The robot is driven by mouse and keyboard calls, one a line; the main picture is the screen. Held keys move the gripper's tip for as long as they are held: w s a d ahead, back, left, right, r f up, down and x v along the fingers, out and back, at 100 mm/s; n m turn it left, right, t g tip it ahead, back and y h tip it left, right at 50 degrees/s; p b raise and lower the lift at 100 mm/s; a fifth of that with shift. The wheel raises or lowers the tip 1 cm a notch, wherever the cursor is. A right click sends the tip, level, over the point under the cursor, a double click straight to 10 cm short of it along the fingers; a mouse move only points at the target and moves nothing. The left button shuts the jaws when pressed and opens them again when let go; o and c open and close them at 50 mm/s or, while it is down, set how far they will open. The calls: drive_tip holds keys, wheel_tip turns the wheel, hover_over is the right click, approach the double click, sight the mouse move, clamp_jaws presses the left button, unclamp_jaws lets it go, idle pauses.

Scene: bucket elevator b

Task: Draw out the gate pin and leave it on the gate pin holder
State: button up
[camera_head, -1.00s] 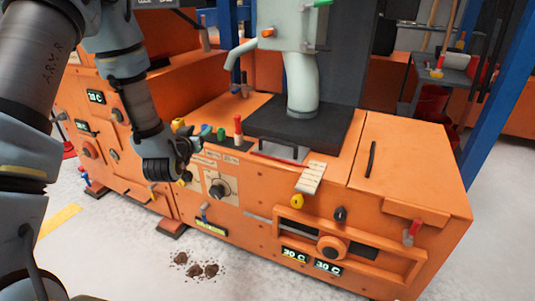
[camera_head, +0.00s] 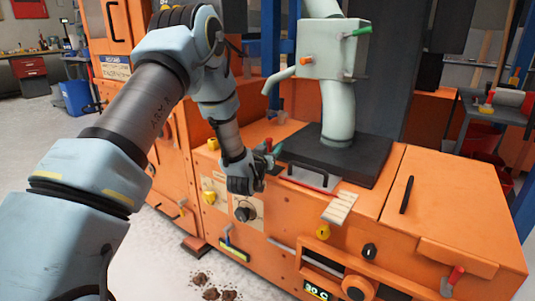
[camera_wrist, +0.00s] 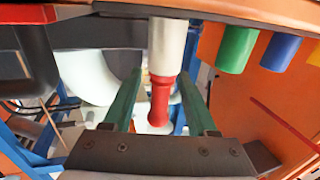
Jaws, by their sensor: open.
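My gripper (camera_head: 270,158) is at the front left of the orange machine's top. In the wrist view its two green fingers are open. A red-handled pin (camera_wrist: 160,100) with a pale cylindrical part above it lies between the fingers, with gaps on both sides; it appears to be the gate pin. Its red top (camera_head: 268,145) shows beside my gripper in the head view. Green (camera_wrist: 237,48) and blue (camera_wrist: 278,55) pegs stand to its right in the wrist view. I cannot tell which part is the gate pin holder.
A black plate (camera_head: 365,155) carries the pale spout column (camera_head: 338,110) just right of my gripper. A metal handle (camera_head: 312,178), a white lever (camera_head: 341,207) and a black dial (camera_head: 243,213) are nearby. The orange top at right is mostly clear.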

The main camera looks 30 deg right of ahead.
drive_tip(key=shift+w+d, duration=0.45)
clamp_jaws()
idle(0.3)
